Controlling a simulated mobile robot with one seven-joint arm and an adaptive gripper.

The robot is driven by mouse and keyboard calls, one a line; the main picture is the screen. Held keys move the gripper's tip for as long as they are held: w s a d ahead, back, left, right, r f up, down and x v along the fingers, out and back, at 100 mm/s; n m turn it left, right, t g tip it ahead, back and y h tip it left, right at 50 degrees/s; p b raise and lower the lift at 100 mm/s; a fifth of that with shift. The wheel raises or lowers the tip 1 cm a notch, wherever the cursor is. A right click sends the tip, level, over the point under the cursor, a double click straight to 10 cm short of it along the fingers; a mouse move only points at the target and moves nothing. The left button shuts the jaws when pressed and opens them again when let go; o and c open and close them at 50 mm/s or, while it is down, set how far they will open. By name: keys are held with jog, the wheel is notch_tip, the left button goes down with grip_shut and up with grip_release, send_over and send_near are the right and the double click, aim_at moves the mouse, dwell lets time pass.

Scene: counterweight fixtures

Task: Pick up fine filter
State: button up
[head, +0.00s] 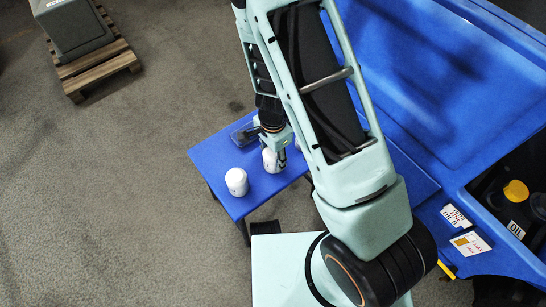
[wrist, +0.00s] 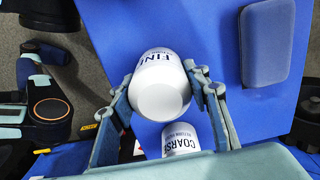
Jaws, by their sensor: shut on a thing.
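The fine filter (wrist: 160,88) is a white canister with dark lettering reading "FINE". In the wrist view it sits between the two fingers of my gripper (wrist: 159,97), one finger against each side, and the gripper is shut on it. In the head view my gripper (head: 277,150) is over the blue table, with the white canister (head: 270,161) at its fingers, partly hidden by them. I cannot tell whether the filter is clear of the table. A second white canister labelled "COARSE" (wrist: 181,138) stands close beside it in the wrist view.
The small blue table (head: 214,160) also bears a white canister (head: 237,182) near its front left. A dark shallow box (head: 243,135) lies at the back. A large blue machine body (head: 430,70) is at the right. A wooden pallet (head: 98,68) is at the far left.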

jog(key=shift+r, duration=0.15)
jog(key=shift+r+p, duration=0.8)
jog(key=shift+p, duration=0.15)
jog(key=shift+r+p, duration=0.95)
jog(key=s+d+r+p, duration=0.2)
jog(key=s+r+p, duration=0.2)
jog(key=s+p, duration=0.2)
jog(key=s+d+r+p, duration=0.2)
jog(key=s+r+p, duration=0.3)
jog(key=s+p, duration=0.2)
jog(key=shift+d+r+p, duration=0.15)
jog(key=shift+d+p, duration=0.2)
jog(key=shift+p, duration=0.2)
